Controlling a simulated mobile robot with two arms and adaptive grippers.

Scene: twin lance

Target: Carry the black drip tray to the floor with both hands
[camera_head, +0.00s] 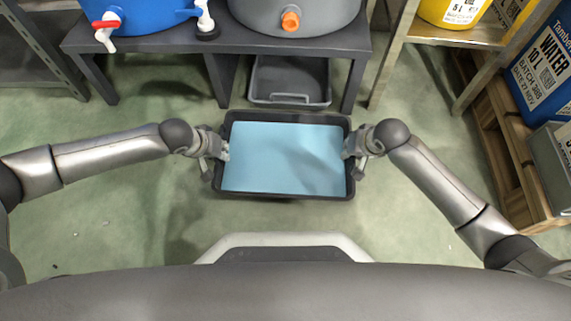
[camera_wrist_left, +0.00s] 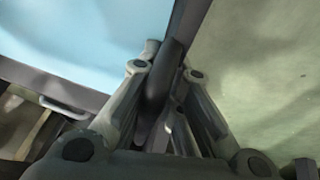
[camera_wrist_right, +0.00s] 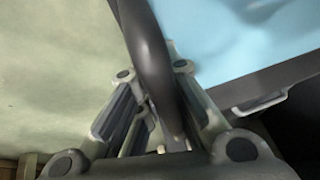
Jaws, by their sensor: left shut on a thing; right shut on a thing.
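The black drip tray (camera_head: 285,196) is in the middle of the head view, in front of the bench, with a flat light-blue surface filling its inside. My left gripper (camera_head: 221,152) is shut on the tray's left rim; the left wrist view shows its fingers around the dark rim (camera_wrist_left: 172,70). My right gripper (camera_head: 350,150) is shut on the right rim, and the right wrist view shows that dark rim (camera_wrist_right: 150,55) between its fingers. The tray looks about level. I cannot tell its exact height above the floor.
A dark bench (camera_head: 230,42) stands behind, holding a blue container (camera_head: 150,15) and a grey container (camera_head: 293,15) with taps. A second dark tray (camera_head: 290,82) lies beneath it. A shelf and wooden pallet (camera_head: 505,165) are at right.

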